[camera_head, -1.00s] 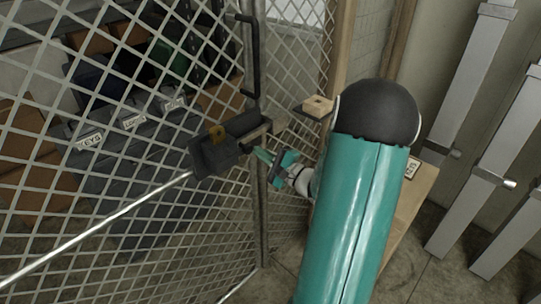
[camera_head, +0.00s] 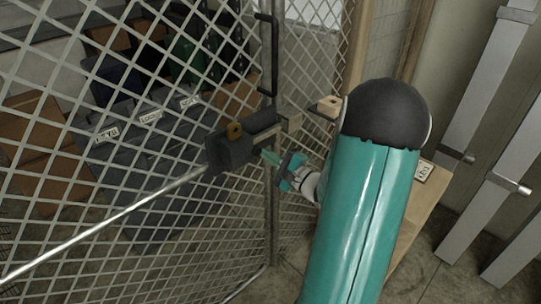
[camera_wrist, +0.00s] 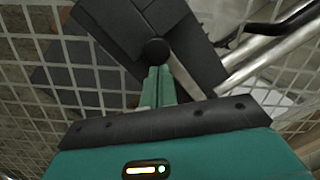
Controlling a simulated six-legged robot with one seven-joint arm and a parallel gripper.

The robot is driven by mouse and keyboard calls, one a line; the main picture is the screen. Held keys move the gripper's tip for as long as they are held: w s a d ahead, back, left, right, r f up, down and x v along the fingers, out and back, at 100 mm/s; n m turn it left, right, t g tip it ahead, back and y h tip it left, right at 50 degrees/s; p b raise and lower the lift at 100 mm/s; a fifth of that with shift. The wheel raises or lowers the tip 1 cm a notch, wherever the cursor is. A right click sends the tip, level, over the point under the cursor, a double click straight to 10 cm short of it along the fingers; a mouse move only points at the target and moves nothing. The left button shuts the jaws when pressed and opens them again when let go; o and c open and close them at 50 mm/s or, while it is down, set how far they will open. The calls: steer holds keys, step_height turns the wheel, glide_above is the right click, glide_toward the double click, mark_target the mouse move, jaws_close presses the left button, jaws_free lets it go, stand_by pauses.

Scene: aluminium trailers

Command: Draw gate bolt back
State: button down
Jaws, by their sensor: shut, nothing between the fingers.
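A grey bar (camera_wrist: 187,74) slants beside the knob.
A black pull handle (camera_head: 269,50) stands on the gate's edge above the bolt. A wooden post and small ledge (camera_head: 325,108) are to the right. Labelled dark bins (camera_head: 140,130) and boxes stand behind the mesh. Metal posts (camera_head: 480,130) line the right wall.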

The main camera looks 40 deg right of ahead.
steer(key=s+d+f, duration=0.3)
steer(key=s+d, duration=0.1)
steer(key=s, duration=0.6)
steer(key=shift+s+d, duration=0.15)
steer(key=shift+d, duration=0.25)
